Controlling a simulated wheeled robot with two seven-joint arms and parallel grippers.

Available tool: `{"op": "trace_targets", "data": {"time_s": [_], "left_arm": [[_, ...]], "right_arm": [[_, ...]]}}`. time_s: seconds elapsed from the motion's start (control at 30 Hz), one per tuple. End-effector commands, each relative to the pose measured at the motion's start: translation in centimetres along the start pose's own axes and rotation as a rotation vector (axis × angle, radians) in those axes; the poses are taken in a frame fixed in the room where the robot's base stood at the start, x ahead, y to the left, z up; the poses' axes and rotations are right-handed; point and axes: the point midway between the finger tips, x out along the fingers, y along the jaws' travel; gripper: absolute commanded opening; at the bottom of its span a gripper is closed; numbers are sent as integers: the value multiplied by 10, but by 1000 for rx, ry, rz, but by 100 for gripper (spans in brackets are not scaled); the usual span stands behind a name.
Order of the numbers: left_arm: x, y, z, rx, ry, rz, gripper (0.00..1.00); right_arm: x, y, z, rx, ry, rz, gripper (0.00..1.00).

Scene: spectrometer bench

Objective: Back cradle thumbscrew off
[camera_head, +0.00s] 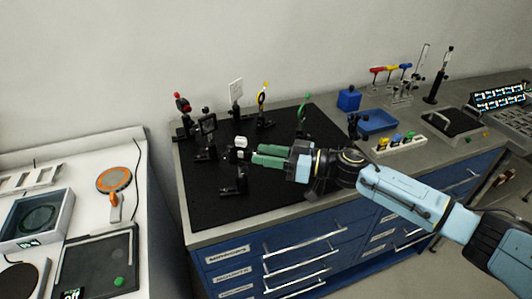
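My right gripper (252,153) reaches in from the right over the black breadboard (285,198), its green fingers pointing left. The two fingers lie close together in this view, and I cannot tell whether they are open or shut on something. Small white pieces (241,142) show at or just beyond the fingertips, near dark mounts. A black post mount (207,130) stands behind and left of the fingertips, and another low black mount (234,182) stands in front. I cannot pick out the back cradle thumbscrew at this size. My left gripper is not in view.
Red-topped (182,102), yellow-ringed (262,98) and green-topped (304,108) mounts and a white card (236,90) stand along the back of the board. A blue tray (375,122) lies right. The board's front right is clear. A white bench (140,185) stands left across a gap.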

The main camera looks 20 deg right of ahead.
Motion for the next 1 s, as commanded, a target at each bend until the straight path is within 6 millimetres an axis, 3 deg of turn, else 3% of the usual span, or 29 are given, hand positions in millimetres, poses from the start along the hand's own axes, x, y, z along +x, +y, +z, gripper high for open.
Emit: {"op": "trace_targets", "data": {"time_s": [0.33, 0.6, 1.0], "left_arm": [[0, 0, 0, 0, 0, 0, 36], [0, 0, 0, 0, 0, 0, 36], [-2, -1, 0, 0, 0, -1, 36]], "right_arm": [[4, 0, 0, 0, -1, 0, 35], [3, 0, 0, 0, -1, 0, 0], [3, 0, 0, -49, -1, 0, 0]]}}
